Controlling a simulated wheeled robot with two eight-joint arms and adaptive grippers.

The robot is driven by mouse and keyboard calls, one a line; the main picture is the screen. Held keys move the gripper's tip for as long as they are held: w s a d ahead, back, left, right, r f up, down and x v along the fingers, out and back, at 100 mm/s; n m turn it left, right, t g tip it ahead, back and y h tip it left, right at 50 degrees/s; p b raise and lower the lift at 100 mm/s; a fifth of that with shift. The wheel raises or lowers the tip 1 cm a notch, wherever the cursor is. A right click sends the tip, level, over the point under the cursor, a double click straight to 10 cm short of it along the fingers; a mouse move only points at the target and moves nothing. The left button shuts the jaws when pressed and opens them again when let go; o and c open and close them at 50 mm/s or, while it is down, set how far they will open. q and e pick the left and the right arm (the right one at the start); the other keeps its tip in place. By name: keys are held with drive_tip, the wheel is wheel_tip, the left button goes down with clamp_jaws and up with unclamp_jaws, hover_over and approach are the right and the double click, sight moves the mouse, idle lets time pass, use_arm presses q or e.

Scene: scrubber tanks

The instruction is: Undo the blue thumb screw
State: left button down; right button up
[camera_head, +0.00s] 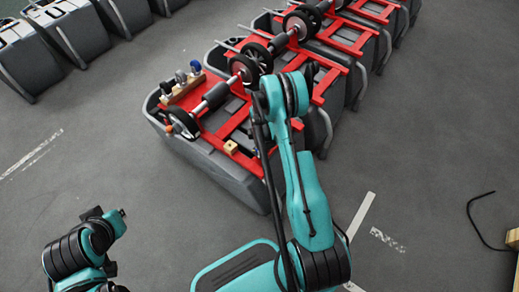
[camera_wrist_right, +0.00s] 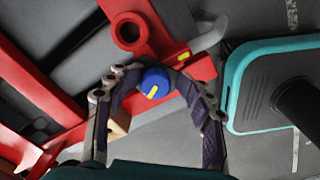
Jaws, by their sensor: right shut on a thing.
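The blue thumb screw (camera_wrist_right: 154,82), a round blue knob with a yellow stripe, shows in the right wrist view against the red frame (camera_wrist_right: 40,90). My right gripper (camera_wrist_right: 155,72) has its two jointed fingers around the knob, one on each side, and is shut on it. In the head view my right arm reaches up to the near red frame (camera_head: 205,133) and hides the screw and the gripper. Part of my left arm shows at the bottom left, but I make out no fingers there.
The red frames carry wheels (camera_head: 242,68) and lie across a row of grey tanks (camera_head: 190,148). A wooden block with knobs (camera_head: 182,88) sits at the near frame's left end. More grey tanks (camera_head: 85,38) stand at the upper left. The floor between is clear.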

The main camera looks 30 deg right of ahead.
drive_tip(key=shift+d, duration=0.25)
drive_tip(key=n, duration=0.6)
drive_tip(key=shift+d+n, duration=0.1)
drive_tip(key=shift+n, duration=0.3)
drive_tip(key=o, duration=0.4)
drive_tip(key=shift+o, duration=0.2)
drive_tip(key=shift+w, duration=0.1)
drive_tip(key=shift+r+p, duration=0.55)
drive_tip(key=shift+r, duration=0.3)
drive_tip(key=shift+r+p, duration=0.75)
drive_tip(key=shift+r, duration=0.9)
